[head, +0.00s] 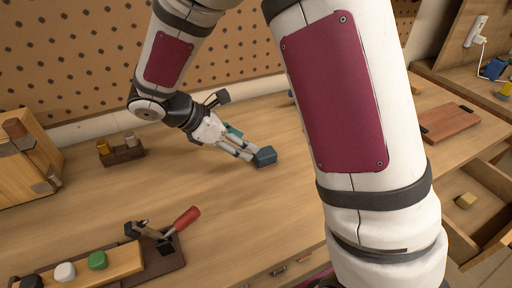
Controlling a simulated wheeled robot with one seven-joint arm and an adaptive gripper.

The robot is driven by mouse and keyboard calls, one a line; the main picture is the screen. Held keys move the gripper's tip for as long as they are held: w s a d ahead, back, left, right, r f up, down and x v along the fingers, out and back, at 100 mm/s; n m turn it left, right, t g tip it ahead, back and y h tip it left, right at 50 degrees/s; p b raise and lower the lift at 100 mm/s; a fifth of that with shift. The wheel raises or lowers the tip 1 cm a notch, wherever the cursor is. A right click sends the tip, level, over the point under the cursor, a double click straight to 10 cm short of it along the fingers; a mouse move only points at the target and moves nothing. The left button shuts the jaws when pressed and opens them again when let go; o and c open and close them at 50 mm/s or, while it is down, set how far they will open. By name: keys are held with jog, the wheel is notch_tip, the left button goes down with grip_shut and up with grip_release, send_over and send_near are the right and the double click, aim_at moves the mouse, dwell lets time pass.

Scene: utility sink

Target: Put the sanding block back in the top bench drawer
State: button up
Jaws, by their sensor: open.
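A dark blue block (264,156), likely the sanding block, lies on the wooden bench top near the middle. My gripper (247,152) is low over the bench, with its fingers pointing right toward the block. The fingers are open and their tips are right at the block's left side; I cannot tell whether they touch it. An open drawer (490,177) juts out at the right below the bench top, with a small yellowish block (466,200) inside. My arm hides part of the bench between the block and the drawer.
A reddish-brown board (448,122) lies on the bench at right. A small dark holder (121,152) and a wooden box (28,160) stand at left. The bench around the blue block is clear.

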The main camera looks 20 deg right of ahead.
jog(key=v, duration=0.4)
jog(key=shift+a+r, duration=0.2)
jog(key=shift+r, duration=0.05)
